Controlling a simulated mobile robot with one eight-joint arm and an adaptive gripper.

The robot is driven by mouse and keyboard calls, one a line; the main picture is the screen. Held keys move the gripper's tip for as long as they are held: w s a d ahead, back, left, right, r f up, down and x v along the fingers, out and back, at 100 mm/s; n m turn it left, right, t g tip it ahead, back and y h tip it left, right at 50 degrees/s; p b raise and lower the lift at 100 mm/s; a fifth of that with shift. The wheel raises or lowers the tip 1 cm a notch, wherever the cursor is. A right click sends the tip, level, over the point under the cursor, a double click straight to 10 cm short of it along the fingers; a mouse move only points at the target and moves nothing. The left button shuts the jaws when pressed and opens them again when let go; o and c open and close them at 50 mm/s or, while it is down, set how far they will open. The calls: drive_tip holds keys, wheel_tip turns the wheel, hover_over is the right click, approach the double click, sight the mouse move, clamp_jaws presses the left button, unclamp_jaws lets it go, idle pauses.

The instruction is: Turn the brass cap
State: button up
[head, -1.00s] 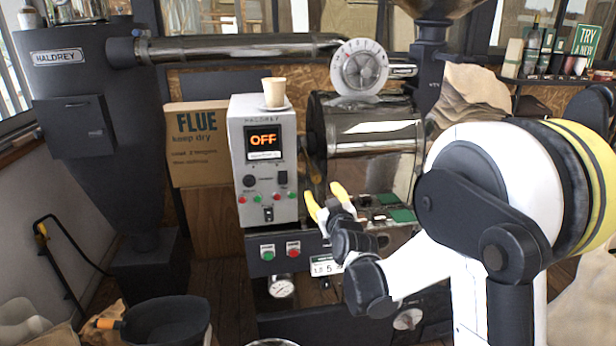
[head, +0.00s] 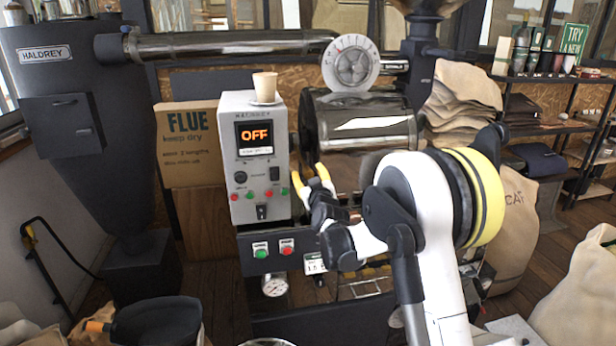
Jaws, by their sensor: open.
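I cannot make out a brass cap in the head view. My gripper (head: 309,176) has yellow fingertips and is open with nothing seen between them. It is in front of the roaster, just right of the grey control box (head: 259,105). Behind it is the shiny roaster drum (head: 370,125). The control box has a lit display (head: 254,138) reading OFF, a black knob (head: 240,178) and small coloured buttons. A round silver dial (head: 350,63) stands above the drum. My arm hides part of the roaster's lower right.
A paper cup (head: 264,87) stands on the control box. A FLUE carton (head: 190,145) is at its left. Sacks (head: 512,225) and a shelf (head: 560,75) are at right. Some floor shows at right.

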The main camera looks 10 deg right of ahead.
drive_tip(key=shift+w, duration=0.1)
clamp_jaws()
drive_tip(key=shift+m, duration=0.3)
drive_tip(key=m, duration=0.3)
drive_tip(key=shift+m, duration=0.4)
drive_tip(key=m, duration=0.4)
drive_tip(key=shift+d+m, duration=0.1)
drive_tip(key=shift+m, duration=0.2)
drive_tip(key=m, duration=0.4)
drive_tip(key=shift+m, duration=2.4)
